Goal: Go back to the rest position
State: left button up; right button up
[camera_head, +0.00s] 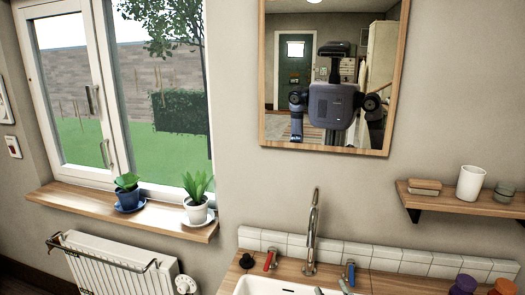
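Neither of my grippers shows directly in the head view. My own reflection shows in the wood-framed mirror (385,150) on the wall, with my body and the upper parts of both arms. My grippers cannot be made out in that reflection.
Below the mirror is a wooden counter with a white sink (262,286), a tall tap (313,240) and red and blue handles. A wall shelf (450,201) holds a white cup (470,183). At left, two potted plants stand on the windowsill (75,199) above a radiator (105,258).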

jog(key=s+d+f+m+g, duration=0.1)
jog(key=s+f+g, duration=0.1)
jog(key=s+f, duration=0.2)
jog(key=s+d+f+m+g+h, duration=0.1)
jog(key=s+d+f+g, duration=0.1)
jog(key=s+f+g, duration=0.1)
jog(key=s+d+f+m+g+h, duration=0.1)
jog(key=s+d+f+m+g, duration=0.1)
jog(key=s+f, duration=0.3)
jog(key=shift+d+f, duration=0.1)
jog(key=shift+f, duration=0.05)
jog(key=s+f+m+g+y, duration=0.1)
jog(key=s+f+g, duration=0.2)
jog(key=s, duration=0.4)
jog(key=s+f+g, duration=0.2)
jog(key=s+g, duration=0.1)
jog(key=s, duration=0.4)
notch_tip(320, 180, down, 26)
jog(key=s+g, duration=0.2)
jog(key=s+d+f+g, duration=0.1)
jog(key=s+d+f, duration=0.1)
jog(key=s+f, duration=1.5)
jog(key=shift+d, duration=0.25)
